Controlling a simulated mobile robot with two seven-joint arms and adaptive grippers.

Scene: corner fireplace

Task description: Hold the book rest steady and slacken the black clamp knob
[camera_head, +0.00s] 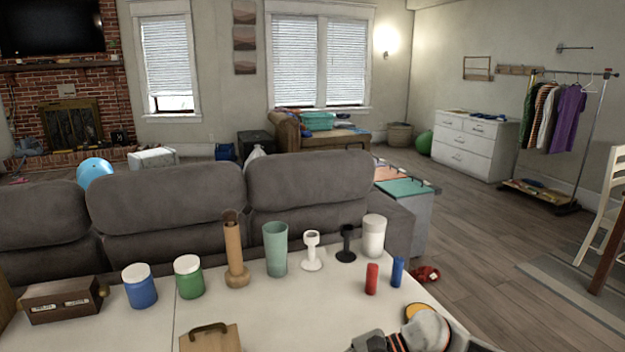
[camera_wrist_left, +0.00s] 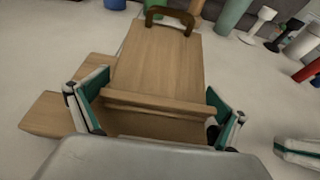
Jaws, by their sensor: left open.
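The wooden book rest (camera_head: 210,338) stands on the white table, cut off by the bottom edge of the head view. In the left wrist view its sloping board (camera_wrist_left: 160,62) has a dark brown handle at the top and a ledge at the bottom. My left gripper (camera_wrist_left: 158,112) is open, its teal-lined fingers on either side of the ledge. I cannot tell whether they touch it. A small black part, perhaps the clamp knob (camera_wrist_left: 212,130), shows beside the right-hand finger, mostly hidden. What looks like a finger of my right gripper (camera_wrist_left: 297,151) shows at the right edge.
Blue (camera_head: 140,287) and green (camera_head: 188,277) jars, a wooden vase (camera_head: 236,258), a green tumbler (camera_head: 275,250) and a black stand (camera_head: 346,245) line the table's back. Red (camera_head: 371,279) and blue (camera_head: 397,271) cylinders stand right. A wooden box (camera_head: 60,300) sits left.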

